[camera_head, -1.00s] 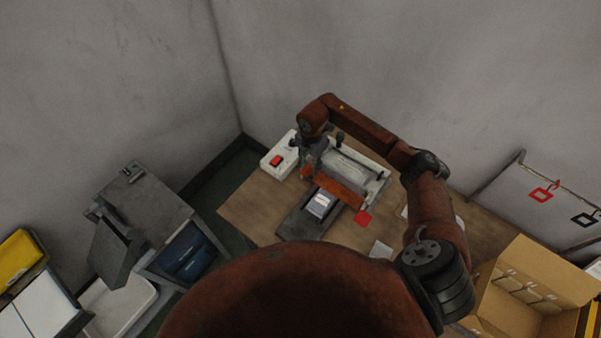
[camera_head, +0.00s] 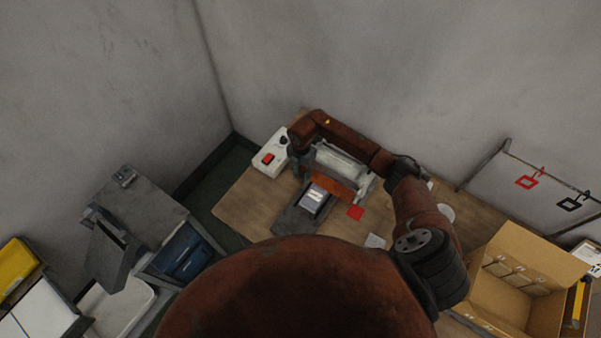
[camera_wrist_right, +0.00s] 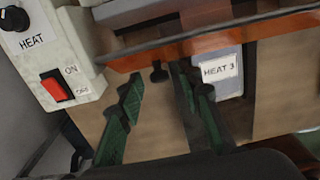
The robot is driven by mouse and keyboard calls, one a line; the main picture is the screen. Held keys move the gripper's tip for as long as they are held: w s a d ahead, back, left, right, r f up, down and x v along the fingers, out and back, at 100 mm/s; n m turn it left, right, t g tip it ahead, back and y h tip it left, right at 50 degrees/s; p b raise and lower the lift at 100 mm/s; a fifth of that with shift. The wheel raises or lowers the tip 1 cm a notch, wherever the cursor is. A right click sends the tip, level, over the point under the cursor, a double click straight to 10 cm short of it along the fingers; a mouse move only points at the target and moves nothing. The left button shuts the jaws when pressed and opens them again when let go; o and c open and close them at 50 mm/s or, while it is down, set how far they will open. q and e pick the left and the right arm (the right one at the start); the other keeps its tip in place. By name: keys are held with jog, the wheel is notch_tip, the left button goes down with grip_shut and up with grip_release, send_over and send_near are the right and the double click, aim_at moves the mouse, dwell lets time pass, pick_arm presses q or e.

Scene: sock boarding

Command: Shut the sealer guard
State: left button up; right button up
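The sealer (camera_head: 342,168) stands on the wooden table, a pale machine with an orange bar (camera_head: 335,188) along its front. The bar crosses the upper part of the right wrist view (camera_wrist_right: 215,42), with grey and pale machine parts behind it. I cannot tell how far the guard is open. My right gripper (camera_head: 304,168) is at the sealer's left end, partly hidden by its own wrist. In the wrist view its two green-padded fingers (camera_wrist_right: 158,92) are apart and empty, just below the bar. A small black knob (camera_wrist_right: 158,73) shows between the fingertips. My left gripper is out of sight.
A white control box (camera_head: 270,153) with a red switch and HEAT dial stands left of the sealer. An open carton (camera_head: 520,285) is at right.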

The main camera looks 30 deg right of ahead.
jog(key=shift+s, duration=0.1)
grip_shut()
jog(key=shift+a, duration=0.25)
jog(key=shift+d, duration=0.25)
jog(key=shift+f+t+h, duration=0.3)
jog(key=shift+h, duration=0.3)
jog(key=shift+f+t+h+b, duration=0.3)
jog(key=shift+f+t+h, duration=0.1)
jog(key=shift+h, duration=0.2)
jog(key=shift+d+f+t+h+b, duration=0.1)
jog(key=shift+f+t+h+b, duration=0.25)
jog(key=shift+h+b, duration=0.25)
jog(key=shift+d+f+t+h+b, duration=0.1)
jog(key=shift+f+t+h+b, duration=0.1)
jog(key=shift+t+h+b, duration=0.3)
jog(key=shift+w+d+f+t+h+b, duration=0.2)
jog(key=shift+t+h+b, duration=0.15)
jog(key=shift+h+b, duration=0.65)
jog(key=shift+d, duration=0.1)
